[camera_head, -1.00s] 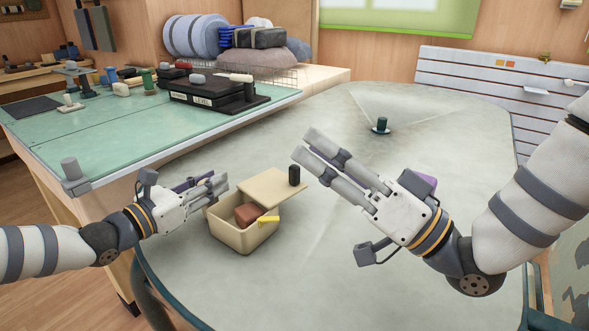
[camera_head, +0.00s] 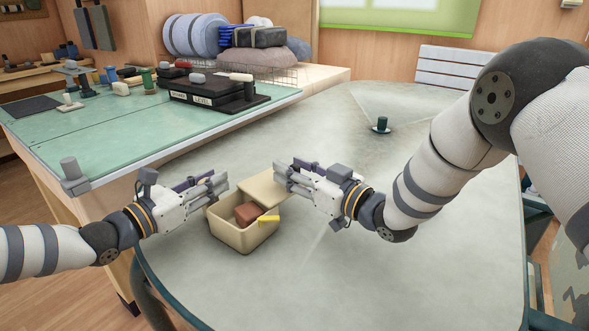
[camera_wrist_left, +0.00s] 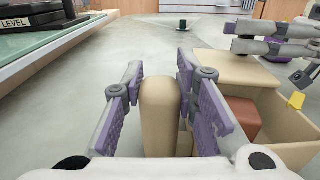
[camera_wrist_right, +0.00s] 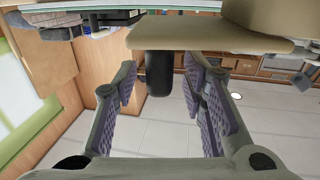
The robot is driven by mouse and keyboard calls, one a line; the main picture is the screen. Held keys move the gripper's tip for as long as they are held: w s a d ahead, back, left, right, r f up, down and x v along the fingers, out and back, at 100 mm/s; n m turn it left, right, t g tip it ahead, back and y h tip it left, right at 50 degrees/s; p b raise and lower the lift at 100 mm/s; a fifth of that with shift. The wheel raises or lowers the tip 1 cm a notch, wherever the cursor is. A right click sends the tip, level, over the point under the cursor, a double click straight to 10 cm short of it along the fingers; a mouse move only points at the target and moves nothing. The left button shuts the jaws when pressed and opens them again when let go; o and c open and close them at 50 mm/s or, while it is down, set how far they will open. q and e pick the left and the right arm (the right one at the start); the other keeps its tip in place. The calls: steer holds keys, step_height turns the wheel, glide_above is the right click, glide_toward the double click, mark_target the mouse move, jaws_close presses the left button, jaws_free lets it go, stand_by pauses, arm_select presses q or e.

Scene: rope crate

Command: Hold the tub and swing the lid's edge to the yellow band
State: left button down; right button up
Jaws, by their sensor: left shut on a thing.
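The beige tub (camera_head: 240,240) stands on the grey table with a brown block (camera_head: 247,213) inside. The yellow band (camera_head: 268,220) sits on its right rim. The flat beige lid (camera_head: 262,187) lies swung partly off, over the tub's far side, leaving the near part open. My left gripper (camera_head: 226,184) is shut on the tub's rounded beige grip (camera_wrist_left: 160,110) at the left. My right gripper (camera_head: 277,176) is at the lid's right side. In the right wrist view its open fingers stand either side of the lid's black knob (camera_wrist_right: 159,75), with gaps. The head view hides the knob.
A green-topped bench (camera_head: 120,135) with a black level box (camera_head: 215,95) stands to the left. A small dark green peg on a disc (camera_head: 381,126) is farther back on the table. The table right of and in front of the tub is clear.

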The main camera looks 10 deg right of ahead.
arm_select(q)
steer(key=shift+f, duration=0.25)
arm_select(e)
jaws_close()
arm_select(q)
steer(key=shift+a, duration=0.1)
arm_select(e)
steer(key=shift+s, duration=0.1)
steer(key=shift+s+a+m+t+h, duration=0.3)
steer(key=shift+s+m+t+h, duration=0.3)
steer(key=shift+h, duration=0.4)
steer(key=shift+s+a+m+t+h, duration=0.25)
steer(key=shift+s+m+t+h, duration=0.15)
steer(key=shift+s+m+h, duration=0.5)
arm_select(q)
steer(key=shift+d, duration=0.2)
arm_select(e)
steer(key=s+a, duration=0.3)
steer(key=shift+s+a, duration=0.1)
steer(key=shift+s, duration=0.1)
arm_select(q)
steer(key=shift+s+d, duration=0.1)
